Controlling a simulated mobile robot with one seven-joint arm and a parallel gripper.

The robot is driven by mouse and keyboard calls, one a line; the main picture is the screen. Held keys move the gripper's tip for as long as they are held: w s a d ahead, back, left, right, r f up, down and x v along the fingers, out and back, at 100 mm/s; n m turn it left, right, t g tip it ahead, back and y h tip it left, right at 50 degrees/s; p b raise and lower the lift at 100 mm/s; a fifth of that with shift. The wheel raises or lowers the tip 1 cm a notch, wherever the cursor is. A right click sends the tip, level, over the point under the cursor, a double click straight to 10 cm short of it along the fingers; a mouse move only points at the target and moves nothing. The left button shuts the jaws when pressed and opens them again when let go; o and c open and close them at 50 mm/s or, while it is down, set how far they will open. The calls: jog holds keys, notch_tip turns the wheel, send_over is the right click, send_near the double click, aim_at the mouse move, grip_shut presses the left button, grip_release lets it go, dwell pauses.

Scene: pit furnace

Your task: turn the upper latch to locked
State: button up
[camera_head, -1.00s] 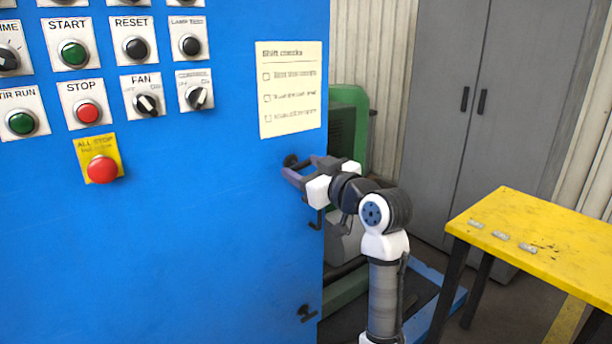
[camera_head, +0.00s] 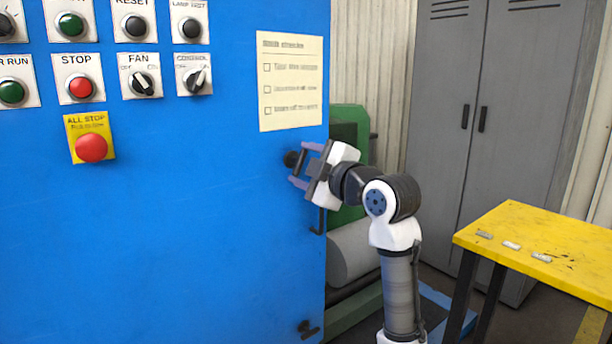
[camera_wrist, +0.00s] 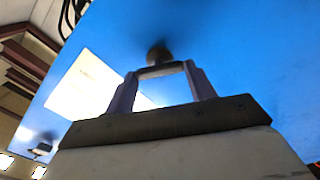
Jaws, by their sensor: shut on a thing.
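The upper latch (camera_head: 291,158) is a dark knob with a bar handle near the right edge of the blue cabinet door. My gripper (camera_head: 303,165) reaches it from the right, its two purple fingers one above the other. In the wrist view the latch's round base (camera_wrist: 158,54) shows beyond my gripper (camera_wrist: 160,71), and its bar lies across between the fingertips, which are shut on its ends. In the head view the bar looks steep, close to upright, partly hidden by the fingers.
A lower latch (camera_head: 307,329) and a dark door handle (camera_head: 317,222) sit below on the same blue cabinet (camera_head: 200,240). Buttons and an all-stop (camera_head: 91,148) are at upper left. A paper checklist (camera_head: 290,80) is just above my gripper. A yellow table (camera_head: 530,240) stands right.

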jog(key=n+b, duration=0.2)
jog(key=n, duration=0.3)
jog(key=shift+n, duration=0.3)
dwell(0.4)
jog(key=o, duration=1)
jog(key=b+v, duration=0.1)
jog(key=v, duration=1.2)
jog(key=shift+s+d+b, duration=0.25)
jog(key=shift+s+b, duration=0.1)
jog(key=shift+f, duration=0.1)
